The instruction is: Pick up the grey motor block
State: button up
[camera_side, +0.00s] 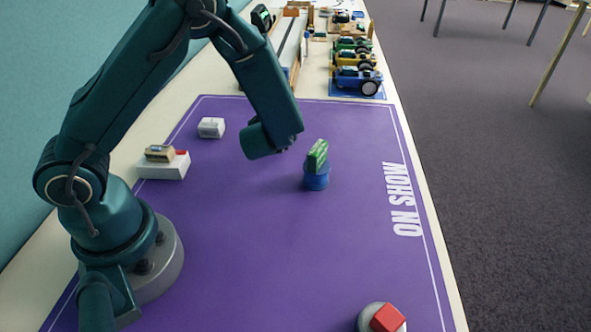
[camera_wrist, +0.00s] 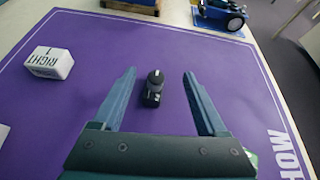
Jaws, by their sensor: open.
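A small dark grey to black block (camera_wrist: 152,88) with a rounded end and a light mark lies on the purple mat in the wrist view. It looks like the motor block, though it reads nearly black. In the wrist view my gripper (camera_wrist: 158,77) is open, with one finger on each side of the block in the picture and clear space to both. I cannot tell its height above the block. In the side view my gripper (camera_side: 281,149) hangs over the mat, left of a green block (camera_side: 318,155) on a blue round stand (camera_side: 316,180). There the motor block is hidden or too small to make out.
A white box (camera_side: 165,166) carries a tan piece. A red cube (camera_side: 388,318) sits on a grey disc at the near edge. Toy cars (camera_side: 357,75) stand beyond the mat. The mat's middle (camera_side: 260,235) is clear.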

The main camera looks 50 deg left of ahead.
jog(key=f, duration=0.2)
jog(key=shift+s+d+f+m, duration=0.3)
jog(key=shift+s+f+m, duration=0.05)
jog(key=shift+s+m, duration=0.05)
jog(key=shift+a+f+g, duration=0.1)
jog(key=shift+f+g, duration=0.15)
jog(key=shift+g, duration=0.05)
jog(key=shift+x, duration=2.35)
jog(key=shift+r, duration=0.1)
grip_shut()
